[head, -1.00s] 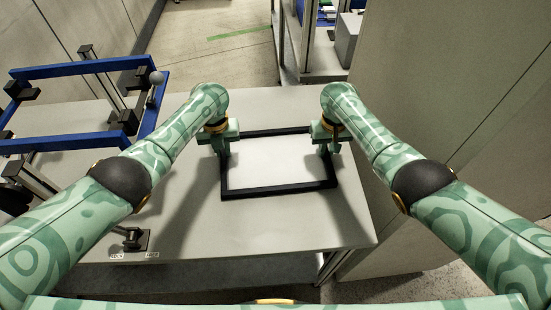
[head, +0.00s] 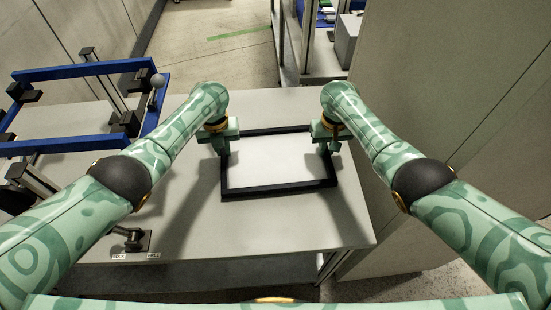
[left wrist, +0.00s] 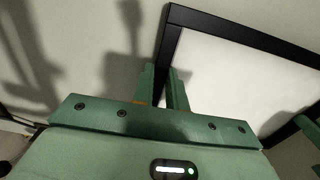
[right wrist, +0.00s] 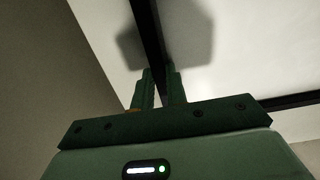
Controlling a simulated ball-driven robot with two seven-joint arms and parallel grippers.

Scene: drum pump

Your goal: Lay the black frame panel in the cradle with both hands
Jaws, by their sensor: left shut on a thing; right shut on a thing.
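The black frame panel (head: 280,189), a black rectangular rim around a white sheet, lies flat on or just above the grey table; I cannot tell which. My left gripper (head: 224,150) is shut on its left side bar, which also shows in the left wrist view (left wrist: 240,34). My right gripper (head: 328,146) is shut on its right side bar, seen between the fingers in the right wrist view (right wrist: 150,35). The blue frame (head: 75,142) with black blocks, likely the cradle, stands at the left and is empty.
The grey table (head: 290,225) has clear room in front of the panel. A black lever clamp (head: 132,238) with small labels sits at the table's front left. A grey ball knob (head: 157,80) stands at the blue frame's right corner. A tall grey wall (head: 440,80) bounds the right.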

